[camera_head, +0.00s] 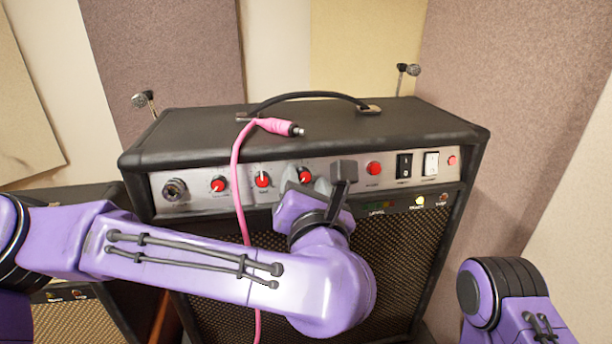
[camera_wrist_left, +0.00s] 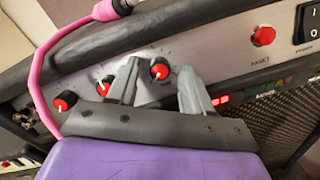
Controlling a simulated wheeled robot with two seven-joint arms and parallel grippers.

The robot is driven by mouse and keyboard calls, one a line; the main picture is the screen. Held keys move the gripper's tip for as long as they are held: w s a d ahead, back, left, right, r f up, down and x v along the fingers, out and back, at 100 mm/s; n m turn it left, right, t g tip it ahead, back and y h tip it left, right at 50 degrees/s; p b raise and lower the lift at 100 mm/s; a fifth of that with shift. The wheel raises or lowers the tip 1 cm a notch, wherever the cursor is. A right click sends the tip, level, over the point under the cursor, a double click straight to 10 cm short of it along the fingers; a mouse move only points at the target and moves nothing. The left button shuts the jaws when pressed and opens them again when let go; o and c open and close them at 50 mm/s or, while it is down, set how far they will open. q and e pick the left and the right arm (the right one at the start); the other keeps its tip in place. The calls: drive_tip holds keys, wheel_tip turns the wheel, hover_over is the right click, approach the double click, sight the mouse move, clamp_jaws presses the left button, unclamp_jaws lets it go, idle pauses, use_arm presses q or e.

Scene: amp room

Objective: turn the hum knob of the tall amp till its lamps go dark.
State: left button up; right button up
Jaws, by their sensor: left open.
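The tall amp (camera_head: 300,145) stands ahead with a silver control panel. Three red-capped knobs sit on it: left (camera_head: 218,184), middle (camera_head: 262,180) and right (camera_head: 305,175). Their labels are too small to read. My left gripper (camera_head: 325,180) is open at the panel, in front of the right knob. In the left wrist view, the right knob (camera_wrist_left: 160,68) shows between the two fingertips of my left gripper (camera_wrist_left: 157,85); I cannot tell whether they touch it. Red lamps (camera_wrist_left: 221,100) glow beside the right finger, partly hidden by it. My right gripper is out of view.
A pink cable (camera_head: 238,170) lies over the amp's top and hangs down its front, left of my gripper. A red reset button (camera_head: 374,168) and two rocker switches (camera_head: 403,165) are to the right. A second amp (camera_head: 75,318) stands low at the left.

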use_arm(q)
clamp_jaws()
drive_tip(key=shift+r+m, duration=0.2)
drive_tip(key=shift+m, duration=0.1)
drive_tip(key=m+p, duration=0.2)
drive_tip(key=m+h, duration=0.1)
drive_tip(key=shift+a+r+p, duration=0.1)
drive_tip(key=shift+r+p, duration=0.15)
drive_tip(key=shift+p, duration=0.15)
drive_tip(key=shift+f+m, duration=0.2)
drive_tip(key=shift+m, duration=0.5)
drive_tip(key=shift+f, duration=0.2)
unclamp_jaws()
drive_tip(key=shift+r, duration=0.1)
